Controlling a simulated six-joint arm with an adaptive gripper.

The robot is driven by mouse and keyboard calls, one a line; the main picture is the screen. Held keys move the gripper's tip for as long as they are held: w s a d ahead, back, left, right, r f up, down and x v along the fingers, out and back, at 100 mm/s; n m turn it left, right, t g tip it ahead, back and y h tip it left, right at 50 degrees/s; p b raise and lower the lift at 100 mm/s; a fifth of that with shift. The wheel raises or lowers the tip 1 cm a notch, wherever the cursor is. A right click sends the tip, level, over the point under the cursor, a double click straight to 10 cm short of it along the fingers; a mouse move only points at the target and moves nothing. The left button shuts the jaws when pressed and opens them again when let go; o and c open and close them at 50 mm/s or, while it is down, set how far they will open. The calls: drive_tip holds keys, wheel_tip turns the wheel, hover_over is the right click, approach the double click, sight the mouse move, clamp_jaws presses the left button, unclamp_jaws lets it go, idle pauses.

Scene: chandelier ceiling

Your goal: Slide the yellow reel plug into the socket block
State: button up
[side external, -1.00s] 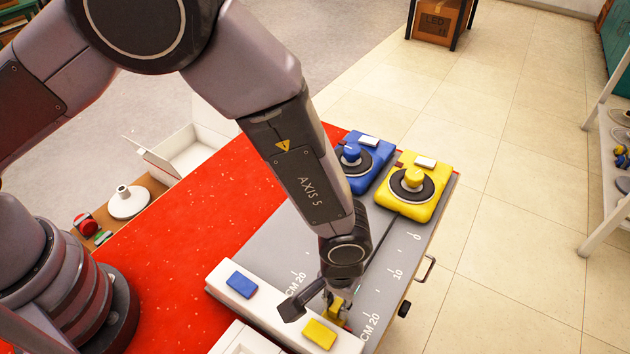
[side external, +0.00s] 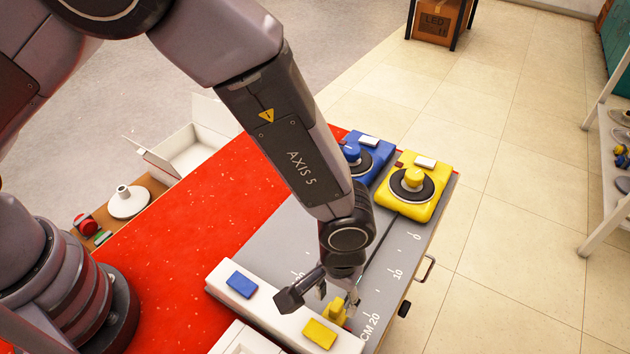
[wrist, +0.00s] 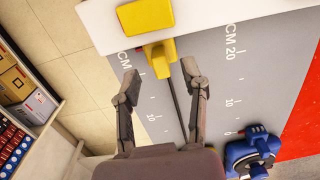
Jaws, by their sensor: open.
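The yellow plug (side external: 337,312) sits at the inner face of the white socket block (side external: 262,308), in line with the block's yellow pad (side external: 319,334). In the wrist view the plug (wrist: 160,56) meets the block edge; how deep it sits is hidden. My gripper (side external: 337,294) is open just behind the plug. In the wrist view my gripper (wrist: 160,75) has one finger to each side, clear of the plug.
The blue reel (side external: 379,172) stands beside the yellow one at the board's far end. A blue pad (side external: 241,285) marks the block's other end. The grey board (side external: 391,288) is mostly clear. A red mat (side external: 170,240) lies left, with an open white box (side external: 195,150) beyond it.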

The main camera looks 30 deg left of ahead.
sight(335, 307)
wheel_tip(335, 307, up, 9)
idle(0.4)
drive_tip(key=w+a+r+t+h, duration=0.1)
drive_tip(key=w+a+r, duration=0.1)
drive_tip(key=a+r, duration=0.75)
drive_tip(key=w+a+r+t, duration=0.1)
drive_tip(key=w+a+r, duration=0.1)
drive_tip(key=a+r, duration=0.75)
drive_tip(key=s+a+r+t, duration=0.1)
drive_tip(key=s+a+r, duration=0.1)
drive_tip(key=s+a, duration=0.5)
drive_tip(key=s+a+r+t+y, duration=0.1)
drive_tip(key=s+a+r+t, duration=0.1)
drive_tip(key=s+a, duration=0.5)
drive_tip(key=a+r, duration=0.1)
drive_tip(key=a, duration=0.2)
drive_tip(key=shift+a+t, duration=0.25)
drive_tip(key=shift+t, duration=0.05)
